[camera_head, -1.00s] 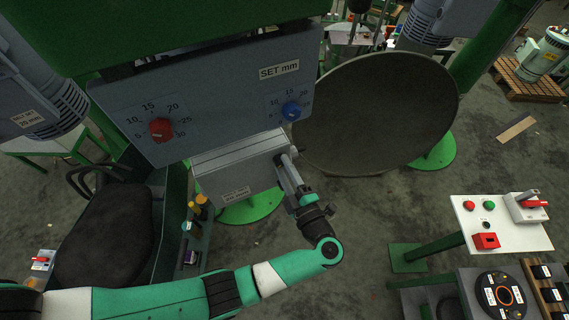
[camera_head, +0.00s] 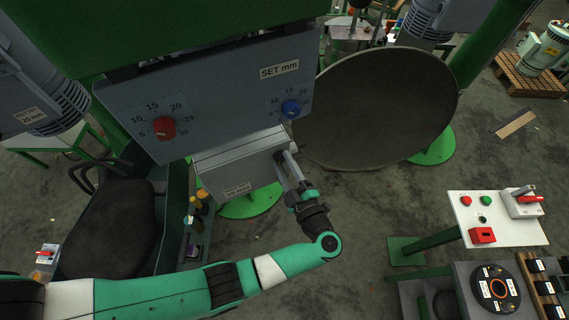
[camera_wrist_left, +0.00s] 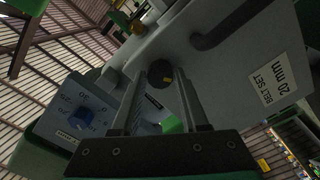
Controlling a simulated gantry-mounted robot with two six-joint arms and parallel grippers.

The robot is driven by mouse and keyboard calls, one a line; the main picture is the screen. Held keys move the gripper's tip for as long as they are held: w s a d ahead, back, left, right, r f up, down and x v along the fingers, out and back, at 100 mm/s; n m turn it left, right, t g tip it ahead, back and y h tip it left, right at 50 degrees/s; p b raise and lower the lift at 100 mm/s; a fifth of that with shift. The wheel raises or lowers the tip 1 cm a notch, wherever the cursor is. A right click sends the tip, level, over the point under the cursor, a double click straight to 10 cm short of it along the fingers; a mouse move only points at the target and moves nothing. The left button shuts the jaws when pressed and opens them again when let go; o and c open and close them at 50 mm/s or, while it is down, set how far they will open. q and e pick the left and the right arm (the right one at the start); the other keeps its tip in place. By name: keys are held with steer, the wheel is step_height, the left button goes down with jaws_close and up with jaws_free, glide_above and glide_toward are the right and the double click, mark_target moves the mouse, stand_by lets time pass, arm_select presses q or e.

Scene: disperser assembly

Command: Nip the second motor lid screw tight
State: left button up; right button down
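My left gripper (camera_head: 281,157) is at the right end of the grey box-shaped motor lid (camera_head: 240,165) under the control panel. In the left wrist view, its two fingers (camera_wrist_left: 162,78) reach forward, spaced apart. My right gripper is in neither view.
The grey panel (camera_head: 220,100) carries a red knob (camera_head: 164,128) and a blue knob (camera_head: 291,108). A large dark round dish (camera_head: 380,110) stands close to the right. A white control table (camera_head: 500,235) is at lower right. A dark curved handle (camera_wrist_left: 215,28) lies near the fingers.

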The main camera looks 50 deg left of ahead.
arm_select(q)
steer(key=o, duration=0.3)
steer(key=shift+o, duration=0.2)
steer(key=b+v, duration=0.3)
steer(key=v, duration=0.8)
steer(key=shift+d+b, duration=0.3)
steer(key=shift+b, duration=0.1)
steer(key=shift+s, duration=0.1)
